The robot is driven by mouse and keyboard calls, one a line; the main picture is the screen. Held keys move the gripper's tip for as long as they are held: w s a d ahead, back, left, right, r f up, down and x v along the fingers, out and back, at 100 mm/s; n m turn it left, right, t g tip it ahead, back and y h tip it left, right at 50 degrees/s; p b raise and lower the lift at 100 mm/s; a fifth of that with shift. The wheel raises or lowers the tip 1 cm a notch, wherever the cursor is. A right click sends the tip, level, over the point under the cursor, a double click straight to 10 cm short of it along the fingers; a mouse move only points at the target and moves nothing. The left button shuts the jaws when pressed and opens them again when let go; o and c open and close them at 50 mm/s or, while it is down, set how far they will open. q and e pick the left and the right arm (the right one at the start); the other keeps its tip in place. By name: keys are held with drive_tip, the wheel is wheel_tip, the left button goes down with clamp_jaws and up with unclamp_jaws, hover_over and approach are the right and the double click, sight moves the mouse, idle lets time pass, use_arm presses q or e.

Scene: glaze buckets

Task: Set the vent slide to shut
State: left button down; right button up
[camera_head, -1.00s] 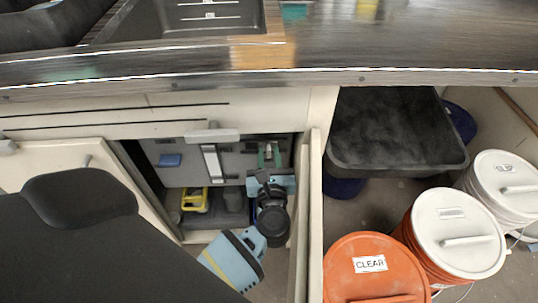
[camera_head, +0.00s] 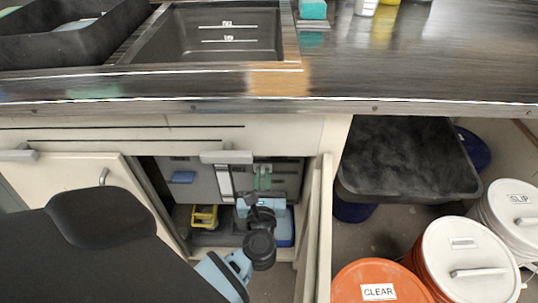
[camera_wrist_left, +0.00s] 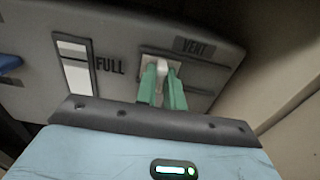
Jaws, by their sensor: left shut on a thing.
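The vent slide shows in the left wrist view as a small white knob (camera_wrist_left: 160,70) on a pale plate. It sits below and left of a "VENT" label (camera_wrist_left: 195,47) on a grey box front (camera_wrist_left: 118,42). My left gripper (camera_wrist_left: 161,84) has its green fingers shut on the knob, one finger on each side. In the head view, the left gripper (camera_head: 262,178) reaches into the open cabinet against the grey box (camera_head: 205,188). The fingers hide much of the slide's plate, so I cannot tell its setting. My right gripper is not in view.
The box has a white window strip (camera_wrist_left: 75,65) and a blue part (camera_head: 182,177). An orange bucket (camera_head: 350,290) stands at right.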

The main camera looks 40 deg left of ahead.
use_arm(q)
drive_tip(key=shift+s+a+f, duration=0.1)
drive_tip(key=shift+a, duration=0.05)
drive_tip(key=c, duration=1.5)
unclamp_jaws()
drive_tip(key=shift+s, duration=0.1)
drive_tip(key=shift+v, duration=3.9)
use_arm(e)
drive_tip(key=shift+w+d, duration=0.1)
